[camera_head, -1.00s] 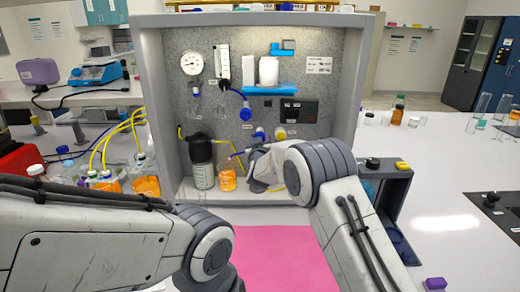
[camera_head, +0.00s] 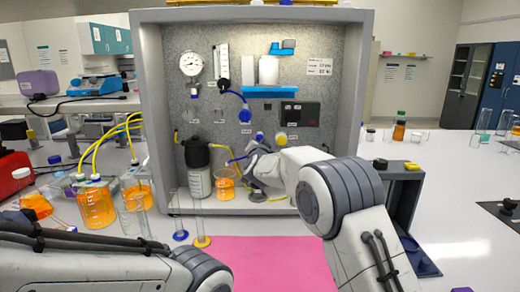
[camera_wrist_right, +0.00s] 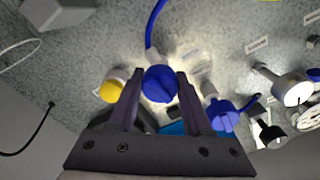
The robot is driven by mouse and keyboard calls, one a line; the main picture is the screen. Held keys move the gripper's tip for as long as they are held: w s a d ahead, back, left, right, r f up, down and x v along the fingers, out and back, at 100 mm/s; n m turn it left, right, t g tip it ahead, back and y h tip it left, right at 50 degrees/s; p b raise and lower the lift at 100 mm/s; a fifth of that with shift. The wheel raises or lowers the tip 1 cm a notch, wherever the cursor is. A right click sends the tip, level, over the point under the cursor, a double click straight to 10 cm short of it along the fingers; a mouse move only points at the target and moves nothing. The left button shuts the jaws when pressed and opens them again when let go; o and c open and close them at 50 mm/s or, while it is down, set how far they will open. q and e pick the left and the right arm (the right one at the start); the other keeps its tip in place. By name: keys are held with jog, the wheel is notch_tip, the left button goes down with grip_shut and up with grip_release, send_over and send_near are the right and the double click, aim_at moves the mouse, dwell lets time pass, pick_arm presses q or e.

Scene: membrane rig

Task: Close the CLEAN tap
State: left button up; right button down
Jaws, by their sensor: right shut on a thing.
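The membrane rig's grey panel (camera_head: 215,110) stands ahead, with several taps and small labels too small to read, so I cannot tell which tap is CLEAN. In the right wrist view my right gripper (camera_wrist_right: 160,92) has its two dark fingers on either side of a blue tap handle (camera_wrist_right: 160,84) and is shut on it. A yellow tap (camera_wrist_right: 111,86) is just left of the fingers, and another blue tap (camera_wrist_right: 224,115) is to the right. In the head view my right gripper (camera_head: 252,153) is at the lower middle of the panel, its tips small. My left gripper is out of view.
A dark-topped bottle (camera_head: 198,168) and a beaker of orange liquid (camera_head: 226,182) stand left of my right gripper. Glass cylinders (camera_head: 201,222) stand before the rig. A pink mat (camera_head: 265,262) lies in front. A blue shelf (camera_head: 270,91) is above.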

jog(key=shift+m+b, duration=0.55)
jog(key=shift+m, duration=0.25)
jog(key=shift+c, duration=1.6)
grip_release()
jog(key=shift+s, duration=0.1)
jog(key=s+b, duration=0.3)
jog(key=s, duration=0.7)
jog(key=shift+s, duration=0.15)
